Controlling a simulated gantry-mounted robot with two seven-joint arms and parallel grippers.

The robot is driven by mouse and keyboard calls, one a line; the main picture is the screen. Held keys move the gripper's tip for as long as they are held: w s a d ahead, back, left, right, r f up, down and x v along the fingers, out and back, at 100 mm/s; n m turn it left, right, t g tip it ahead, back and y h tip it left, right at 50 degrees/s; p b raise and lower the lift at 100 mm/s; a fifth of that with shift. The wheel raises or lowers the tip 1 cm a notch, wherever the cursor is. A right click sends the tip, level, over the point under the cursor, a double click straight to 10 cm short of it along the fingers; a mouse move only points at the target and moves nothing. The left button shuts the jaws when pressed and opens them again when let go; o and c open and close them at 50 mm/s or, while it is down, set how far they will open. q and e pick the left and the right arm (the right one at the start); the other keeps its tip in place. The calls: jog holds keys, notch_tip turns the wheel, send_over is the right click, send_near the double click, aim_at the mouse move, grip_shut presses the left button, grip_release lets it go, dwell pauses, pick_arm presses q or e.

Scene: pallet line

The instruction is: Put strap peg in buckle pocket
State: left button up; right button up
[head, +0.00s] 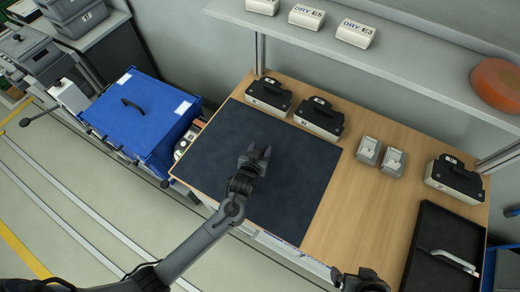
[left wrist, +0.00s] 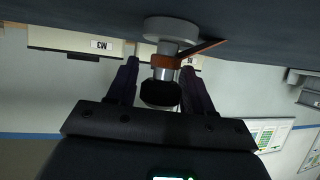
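My left gripper (head: 256,155) is over the dark mat (head: 215,155), fingers apart. In the left wrist view, its two dark fingers (left wrist: 160,80) stand either side of a small upright piece with a pale round base (left wrist: 171,28), an orange-brown collar (left wrist: 165,61) and a black end (left wrist: 160,93). A gap shows beside the left finger; contact on the right is unclear. I cannot tell if this piece is the strap peg; the head view does not show it clearly. No buckle pocket can be made out for certain. My right gripper (head: 362,281) shows only partly at the bottom edge, fingers unclear.
Two light grey blocks (head: 381,156) stand on the wooden table (head: 350,195). Black-topped cases (head: 319,118) line the back and right. A black tray (head: 425,275) with a grey bar lies front right. A blue box (head: 140,115) stands left; a shelf (head: 405,55) overhangs the back.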

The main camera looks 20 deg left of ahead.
pick_arm(q)
jog(key=shift+o, duration=1.1)
jog(key=shift+r, duration=0.1)
jog(key=shift+s+r, duration=0.15)
jog(key=shift+s, duration=0.05)
jog(key=s+a+r+m+g, duration=0.1)
jog(key=s+a+r+g, duration=0.1)
jog(key=s, duration=1.2)
jog(key=s+a+r+m+g+h+p, duration=0.1)
jog(key=s+a+r+g, duration=0.2)
jog(key=s+g, duration=0.4)
jog(key=s+r, duration=0.1)
jog(key=s, duration=0.6)
jog(key=shift+s+a+r+m, duration=0.2)
jog(key=shift+r+m, duration=0.15)
jog(key=shift+m, duration=0.05)
